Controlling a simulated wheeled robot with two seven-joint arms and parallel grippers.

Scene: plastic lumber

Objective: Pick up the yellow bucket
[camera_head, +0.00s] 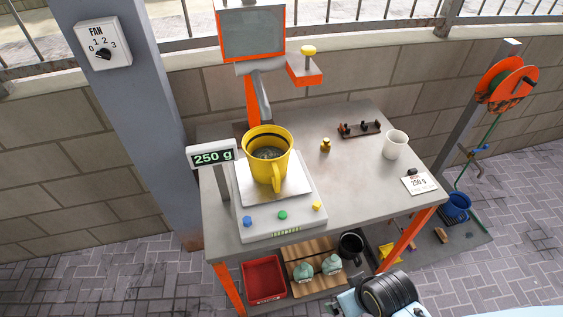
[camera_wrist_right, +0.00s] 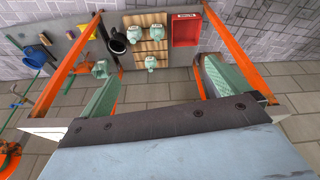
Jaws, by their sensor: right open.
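The yellow bucket (camera_head: 267,157) stands upright on the pale plate of a scale (camera_head: 287,217) on the grey table, in the head view. Its handle faces the front, and dark grey material lies inside it. The scale's display (camera_head: 212,157) reads 250 g. My right gripper shows in the wrist view (camera_wrist_right: 157,78), its two greenish fingers wide apart with nothing between them. In the head view my right arm (camera_head: 390,294) is at the bottom edge, low in front of the table and well away from the bucket. The bucket is not in the wrist view. My left gripper is not in view.
On the table are a white cup (camera_head: 395,144), a small brass weight (camera_head: 325,145), a dark rack (camera_head: 360,129) and a 250 g card (camera_head: 419,184). A red tray (camera_head: 263,279) and jars (camera_head: 331,264) sit below. A grey post (camera_head: 143,110) stands left.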

